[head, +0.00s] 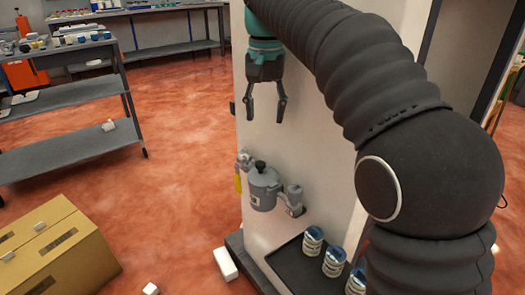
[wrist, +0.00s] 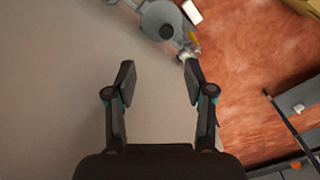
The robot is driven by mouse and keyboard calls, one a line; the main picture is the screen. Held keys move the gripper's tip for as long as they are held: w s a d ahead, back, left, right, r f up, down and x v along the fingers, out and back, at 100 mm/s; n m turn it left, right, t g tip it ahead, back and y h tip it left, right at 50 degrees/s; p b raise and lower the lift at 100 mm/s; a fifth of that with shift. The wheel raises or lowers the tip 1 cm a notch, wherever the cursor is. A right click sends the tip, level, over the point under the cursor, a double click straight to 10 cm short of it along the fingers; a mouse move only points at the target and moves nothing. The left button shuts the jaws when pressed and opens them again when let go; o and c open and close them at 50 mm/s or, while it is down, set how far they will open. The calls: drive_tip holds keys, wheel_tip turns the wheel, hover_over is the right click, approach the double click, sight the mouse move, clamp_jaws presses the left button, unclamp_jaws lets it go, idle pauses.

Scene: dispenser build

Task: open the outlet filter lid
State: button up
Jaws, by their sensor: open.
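The outlet filter (head: 264,187) is a grey cylindrical housing mounted on the white wall, with pipe fittings on both sides. Its lid (head: 261,174) is on top, with a black knob (head: 260,165); it looks closed. A yellow handle (head: 238,182) hangs at the left fitting. In the wrist view the filter (wrist: 158,18) is at the top, with the round dark knob (wrist: 167,31) facing the camera. My gripper (head: 267,121) points down in front of the wall, above the filter and apart from it. Its fingers are open and empty, also in the wrist view (wrist: 160,73).
A black tray (head: 291,257) with several blue-topped cans (head: 313,240) sits below the filter on the right. A cardboard box (head: 57,250) is on the floor at lower left. A white block (head: 225,263) lies near the wall base. Grey shelving (head: 75,142) stands at left.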

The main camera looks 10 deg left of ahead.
sight(261, 163)
drive_tip(key=f, duration=0.4)
drive_tip(key=a+f+b, duration=0.1)
drive_tip(key=f, duration=0.4)
drive_tip(key=f+b, duration=0.1)
drive_tip(key=f, duration=0.3)
drive_tip(key=shift+w+a+f, duration=0.15)
drive_tip(key=shift+w+f, duration=0.25)
drive_tip(key=shift+c, duration=0.3)
clamp_jaws()
